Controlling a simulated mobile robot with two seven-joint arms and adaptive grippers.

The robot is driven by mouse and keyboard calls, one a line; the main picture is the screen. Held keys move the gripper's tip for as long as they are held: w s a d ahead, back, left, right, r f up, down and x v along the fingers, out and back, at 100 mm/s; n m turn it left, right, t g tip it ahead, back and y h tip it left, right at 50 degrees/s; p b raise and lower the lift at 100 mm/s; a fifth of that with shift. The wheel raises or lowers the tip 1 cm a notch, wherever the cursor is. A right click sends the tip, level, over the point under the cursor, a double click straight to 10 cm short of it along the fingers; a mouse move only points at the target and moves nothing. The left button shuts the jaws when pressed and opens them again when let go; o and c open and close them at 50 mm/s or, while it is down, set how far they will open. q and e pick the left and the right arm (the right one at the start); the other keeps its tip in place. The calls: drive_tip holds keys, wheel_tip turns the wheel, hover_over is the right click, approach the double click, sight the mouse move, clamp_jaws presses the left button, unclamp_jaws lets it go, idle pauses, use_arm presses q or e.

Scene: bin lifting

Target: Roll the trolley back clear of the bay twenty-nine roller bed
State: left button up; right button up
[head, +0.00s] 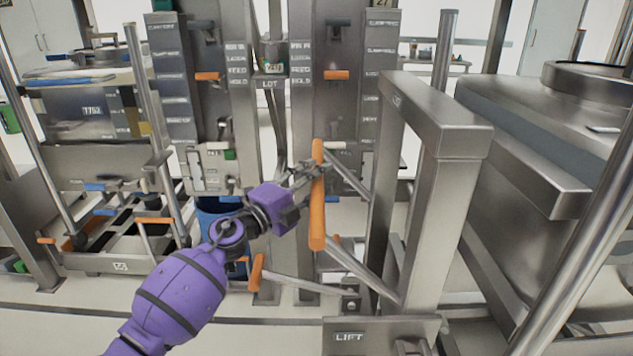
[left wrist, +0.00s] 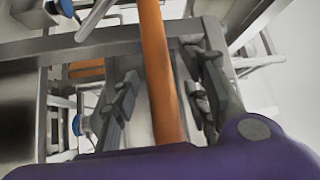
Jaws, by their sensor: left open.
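An upright orange handle bar (head: 317,210) stands in the middle of the head view, joined by slanted steel tubes to a tall steel frame (head: 437,130). I cannot tell for certain whether this frame belongs to the trolley. My left gripper (head: 308,178) is at the upper half of the bar. In the left wrist view the bar (left wrist: 160,75) runs between the two spread fingers (left wrist: 162,100), with gaps on both sides, so the gripper is open around it. No roller bed marked twenty-nine can be made out. My right gripper is out of view.
A low wheeled base (head: 120,264) with orange handles stands at the left under a steel bin (head: 88,115). A large steel housing (head: 540,130) fills the right. A plate marked LIFT (head: 380,336) is low in front. A blue bin (head: 215,212) stands behind my arm.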

use_arm(q)
drive_tip(key=shift+w+d, duration=0.1)
drive_tip(key=c, duration=1)
clamp_jaws()
